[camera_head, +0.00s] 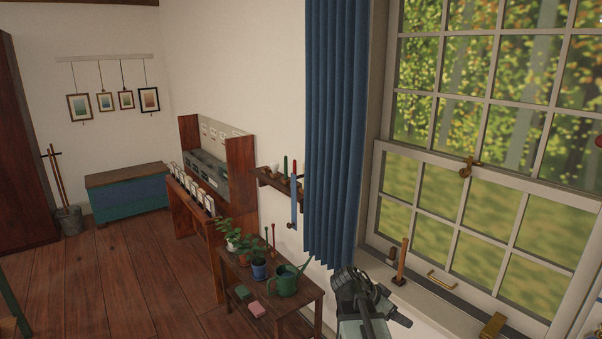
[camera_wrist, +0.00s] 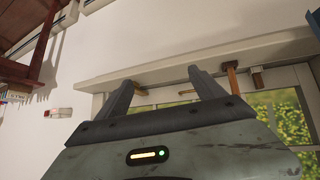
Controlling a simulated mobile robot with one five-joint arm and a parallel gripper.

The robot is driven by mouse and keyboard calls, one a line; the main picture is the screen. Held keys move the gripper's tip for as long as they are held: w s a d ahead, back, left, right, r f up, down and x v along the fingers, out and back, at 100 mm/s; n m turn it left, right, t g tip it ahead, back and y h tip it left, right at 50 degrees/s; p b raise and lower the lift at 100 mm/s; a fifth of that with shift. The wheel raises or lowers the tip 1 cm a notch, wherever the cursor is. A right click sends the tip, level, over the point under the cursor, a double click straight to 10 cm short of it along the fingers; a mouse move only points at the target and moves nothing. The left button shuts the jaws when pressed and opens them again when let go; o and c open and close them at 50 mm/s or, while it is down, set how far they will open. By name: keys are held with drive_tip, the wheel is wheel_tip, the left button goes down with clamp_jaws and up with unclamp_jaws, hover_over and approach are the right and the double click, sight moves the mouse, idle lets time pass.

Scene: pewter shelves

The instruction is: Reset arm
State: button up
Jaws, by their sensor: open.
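My gripper (camera_head: 362,290) shows small and dark at the bottom of the head view, in front of the window sill (camera_head: 430,300) and right of the plant table. Its fingers are hard to make out there. In the wrist view, my gripper (camera_wrist: 160,82) has its two dark fingers spread apart with nothing held between them. The wrist picture looks turned over, with the sill (camera_wrist: 150,70) running across above the window panes. The fingertips overlap the sill in that picture; I cannot tell how far off it is.
A wooden peg (camera_head: 401,262) stands on the sill, left of a brass handle (camera_head: 443,281). A low table (camera_head: 300,302) with a green watering can (camera_head: 284,281) and potted plants stands left of my gripper. A blue curtain (camera_head: 335,130) hangs behind. Open floor (camera_head: 130,270) lies left.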

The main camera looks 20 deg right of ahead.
drive_tip(key=a+f+n+y, duration=0.2)
drive_tip(key=a+n, duration=0.3)
drive_tip(key=a, duration=0.4)
drive_tip(key=s+a+f+n+y, duration=0.1)
drive_tip(key=a+n+y, duration=0.3)
drive_tip(key=a, duration=0.6)
drive_tip(key=s+a+f+n+y, duration=0.1)
drive_tip(key=a+f+n+y, duration=0.2)
drive_tip(key=a+n, duration=0.3)
drive_tip(key=a+f, duration=0.1)
drive_tip(key=a, duration=0.3)
drive_tip(key=shift+a+n, duration=0.25)
drive_tip(key=shift+n, duration=0.05)
